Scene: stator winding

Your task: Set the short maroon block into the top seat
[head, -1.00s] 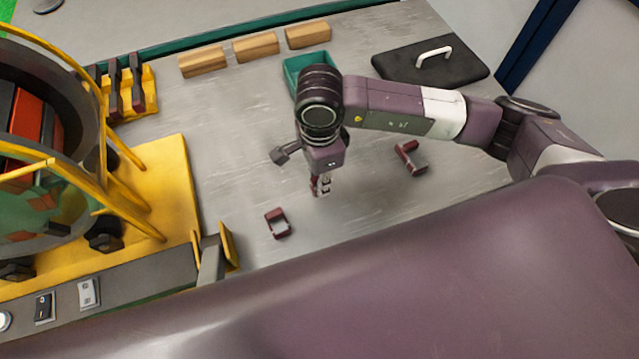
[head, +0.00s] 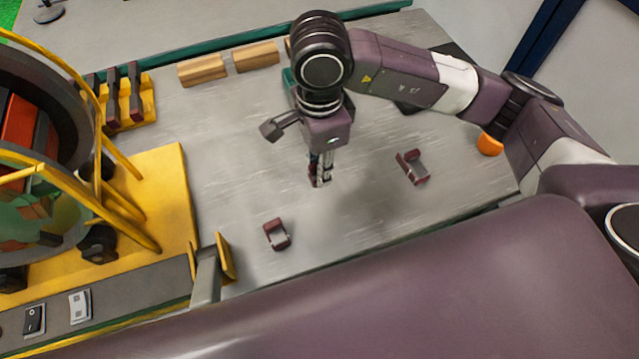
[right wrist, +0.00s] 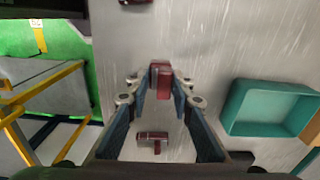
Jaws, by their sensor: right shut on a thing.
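My right gripper (head: 320,178) hangs over the middle of the metal table, pointing down. In the right wrist view its fingertips (right wrist: 160,88) are shut on a small maroon block (right wrist: 161,78). In the head view the held block is mostly hidden by the fingers. Two other maroon pieces lie on the table: one (head: 276,234) in front and left of the gripper, one (head: 412,167) to its right. The round stator machine (head: 50,130) stands at the left in a yellow frame. I cannot make out which part is the top seat.
A yellow rack (head: 128,95) with dark maroon bars stands at the back left. Wooden blocks (head: 203,70) line the back edge. A teal bin (right wrist: 275,110) and a black case (head: 450,60) are partly hidden by my arm. An orange object (head: 489,145) sits at the right.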

